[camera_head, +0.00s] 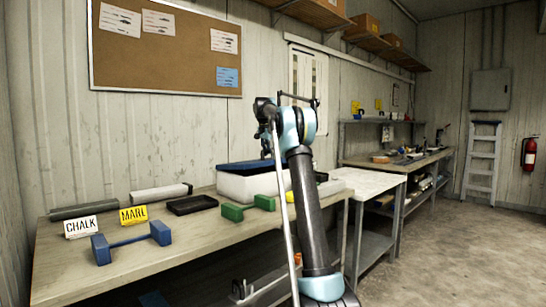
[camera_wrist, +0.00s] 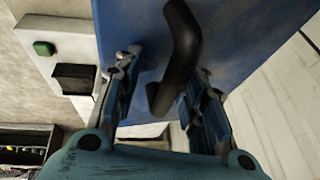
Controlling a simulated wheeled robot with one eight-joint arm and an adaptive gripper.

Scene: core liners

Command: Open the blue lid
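The blue lid (camera_head: 250,166) lies on a white box (camera_head: 245,184) on the long bench, and it looks closed in the head view. In the wrist view the blue lid (camera_wrist: 240,45) fills much of the picture, with a bent black handle (camera_wrist: 186,45) on it. My gripper (camera_wrist: 167,75) is over the lid, its two fingers apart on either side of the handle. Gaps show between handle and fingers, so it appears open and not gripping. In the head view my arm hides the lid's right part, and my gripper is hard to make out.
Green blocks (camera_head: 233,213), a black tray (camera_head: 192,205), a blue dumbbell-shaped piece (camera_head: 131,243), a CHALK sign (camera_head: 81,227) and a MARL sign (camera_head: 133,215) are on the bench (camera_head: 185,250). A lighter table (camera_head: 368,181) stands to the right. The floor at right is clear.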

